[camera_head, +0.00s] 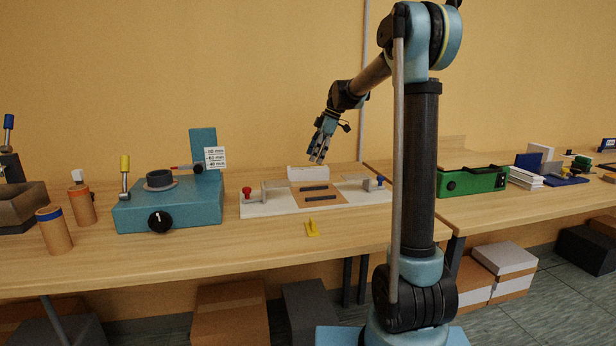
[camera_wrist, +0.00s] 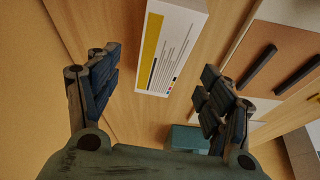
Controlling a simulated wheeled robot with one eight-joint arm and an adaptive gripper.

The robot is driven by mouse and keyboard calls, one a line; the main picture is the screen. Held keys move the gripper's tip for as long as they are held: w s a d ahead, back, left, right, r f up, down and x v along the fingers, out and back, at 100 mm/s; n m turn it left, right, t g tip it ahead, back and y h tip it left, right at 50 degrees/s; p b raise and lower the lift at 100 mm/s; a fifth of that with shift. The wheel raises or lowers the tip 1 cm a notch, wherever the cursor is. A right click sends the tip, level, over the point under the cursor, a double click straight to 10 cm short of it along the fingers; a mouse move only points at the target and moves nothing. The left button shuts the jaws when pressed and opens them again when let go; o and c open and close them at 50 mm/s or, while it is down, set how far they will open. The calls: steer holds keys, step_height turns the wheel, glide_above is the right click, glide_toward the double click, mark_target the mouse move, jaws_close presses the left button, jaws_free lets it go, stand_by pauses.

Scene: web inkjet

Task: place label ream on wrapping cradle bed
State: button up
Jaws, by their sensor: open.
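The label ream, a white block with a yellow strip and printed lines on one face (camera_wrist: 168,50), lies on the wooden table below my gripper (camera_wrist: 158,85). In the head view the white ream (camera_head: 307,173) is behind the wrapping cradle. The cradle has a pale base board (camera_head: 258,209) and a brown bed (camera_head: 318,196) with two black strips; the bed also shows at the right of the wrist view (camera_wrist: 290,42). My gripper (camera_head: 318,160) is open and empty above the ream, fingers apart on either side of it in the wrist view. No contact shows.
A red knob (camera_head: 247,192) and a blue knob (camera_head: 380,181) stand on the cradle's ends. A teal machine (camera_head: 172,206) is to its left and a green device (camera_head: 473,180) to its right. A small yellow piece (camera_head: 312,228) lies in front. The front table strip is mostly clear.

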mark_target(309, 167)
steer(key=shift+x, duration=2.85)
steer(key=shift+s, duration=0.1)
steer(key=c, duration=1.4)
steer(key=shift+r, duration=0.15)
